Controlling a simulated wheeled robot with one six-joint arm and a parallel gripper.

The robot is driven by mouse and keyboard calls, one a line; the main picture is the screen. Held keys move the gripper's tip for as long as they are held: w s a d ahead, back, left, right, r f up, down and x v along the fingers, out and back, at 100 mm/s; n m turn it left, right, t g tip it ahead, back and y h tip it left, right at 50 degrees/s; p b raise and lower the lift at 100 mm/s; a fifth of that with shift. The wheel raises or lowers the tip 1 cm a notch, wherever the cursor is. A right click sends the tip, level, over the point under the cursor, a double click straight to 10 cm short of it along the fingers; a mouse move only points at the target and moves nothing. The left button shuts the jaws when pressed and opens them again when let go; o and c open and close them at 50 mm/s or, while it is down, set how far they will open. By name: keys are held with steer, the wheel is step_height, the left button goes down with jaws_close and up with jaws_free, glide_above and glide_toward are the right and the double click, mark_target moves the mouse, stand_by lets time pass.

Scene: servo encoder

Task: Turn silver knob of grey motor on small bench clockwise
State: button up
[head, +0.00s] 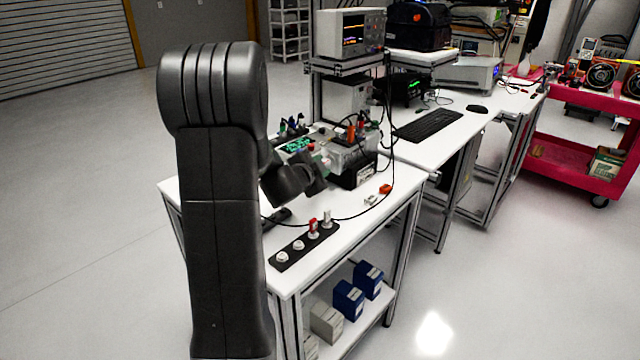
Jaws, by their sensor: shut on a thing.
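The grey motor (352,156) sits on a black base (362,176) on the small white bench (345,225). My gripper (326,164) reaches in from the left, against the motor's left end. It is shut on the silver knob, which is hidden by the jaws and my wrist. The knob's angle cannot be told from this view.
A green circuit board (298,146) lies behind my wrist. A black strip with several round fittings (305,246) lies at the bench's front. A thin black cable crosses the bench. An oscilloscope (350,33) stands on a shelf behind.

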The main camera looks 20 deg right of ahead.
steer(key=m+b, duration=0.1)
steer(key=b, duration=0.3)
steer(key=m+t+b, duration=0.1)
steer(key=m+b, duration=0.1)
steer(key=b, duration=0.2)
steer(key=f+m+t+b, duration=0.1)
steer(key=b, duration=0.3)
steer(key=shift+s+f+h+b, duration=0.1)
steer(key=shift+s+h+b, duration=0.05)
steer(key=shift+h+b, duration=0.25)
steer(key=m+t+b, duration=0.1)
steer(key=m+b, duration=0.1)
steer(key=b, duration=0.2)
steer(key=shift+r+m+h+b, duration=0.2)
steer(key=shift+m+h+b, duration=0.1)
steer(key=shift+b, duration=0.4)
steer(key=shift+r+m+b, duration=0.1)
steer(key=shift+m+b, duration=0.2)
steer(key=o, duration=1)
steer(key=shift+c, duration=0.2)
steer(key=p+v, duration=0.1)
steer(key=v, duration=1.2)
steer(key=shift+s+a, duration=0.2)
steer(key=shift+s, duration=0.1)
